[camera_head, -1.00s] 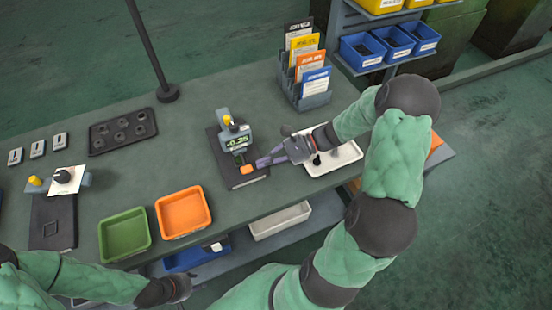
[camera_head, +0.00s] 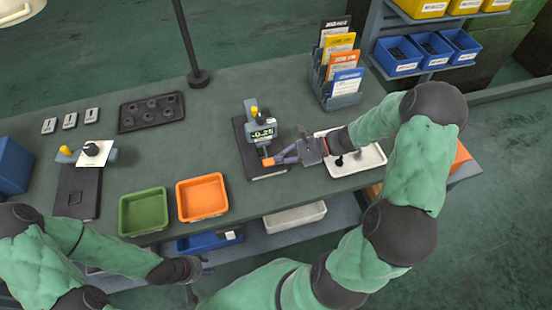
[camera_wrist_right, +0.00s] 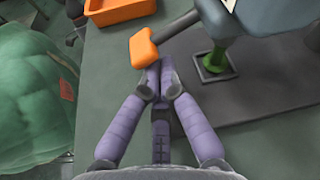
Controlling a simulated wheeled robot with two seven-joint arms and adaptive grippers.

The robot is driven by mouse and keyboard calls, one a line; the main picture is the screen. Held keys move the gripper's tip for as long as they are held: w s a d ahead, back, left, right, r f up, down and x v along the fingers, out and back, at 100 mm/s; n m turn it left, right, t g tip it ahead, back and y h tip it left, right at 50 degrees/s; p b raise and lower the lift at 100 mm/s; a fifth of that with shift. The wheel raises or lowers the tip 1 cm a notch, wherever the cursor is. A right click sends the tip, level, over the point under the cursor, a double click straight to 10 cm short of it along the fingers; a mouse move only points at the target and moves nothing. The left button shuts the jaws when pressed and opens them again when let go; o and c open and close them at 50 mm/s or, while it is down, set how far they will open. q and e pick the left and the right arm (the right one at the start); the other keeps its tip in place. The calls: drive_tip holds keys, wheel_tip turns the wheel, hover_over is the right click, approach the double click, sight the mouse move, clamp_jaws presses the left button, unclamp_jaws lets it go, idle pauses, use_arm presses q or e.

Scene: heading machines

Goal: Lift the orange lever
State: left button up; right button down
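The lever's orange handle also shows in the right wrist view (camera_wrist_right: 143,48), on a dark arm. My right gripper (camera_head: 275,160) reaches in from the right, close to the lever. In the right wrist view its purple fingers (camera_wrist_right: 158,72) meet at the tips, just below the handle; the handle is not between them. Contact cannot be told. My left gripper (camera_head: 203,280) is low, in front of the table, with fingers apart and empty.
A white tray (camera_head: 368,165) lies under my right forearm. Green (camera_head: 143,228) and orange (camera_head: 202,214) bins stand at the front edge. A second device (camera_head: 92,152) stands left. A card rack (camera_head: 345,100) and a thin pole (camera_head: 185,40) stand behind.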

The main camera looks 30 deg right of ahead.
sight(265, 166)
drive_tip(key=shift+s+a+r+m+g+y+p, duration=0.2)
drive_tip(key=shift+r+m+g+p, duration=0.5)
drive_tip(key=shift+p, duration=1.45)
drive_tip(key=shift+s+d+r+m+g+p, duration=0.1)
drive_tip(key=shift+s+r+m+g+p, duration=0.3)
drive_tip(key=shift+m+p, duration=1.2)
drive_tip(key=shift+s+a+r+m+g+y+p, duration=0.15)
drive_tip(key=shift+r+m+g+p, duration=0.35)
drive_tip(key=shift+p, duration=2.15)
drive_tip(key=shift+d+f, duration=0.1)
drive_tip(key=shift+r+p, duration=0.55)
drive_tip(key=shift+r, duration=0.35)
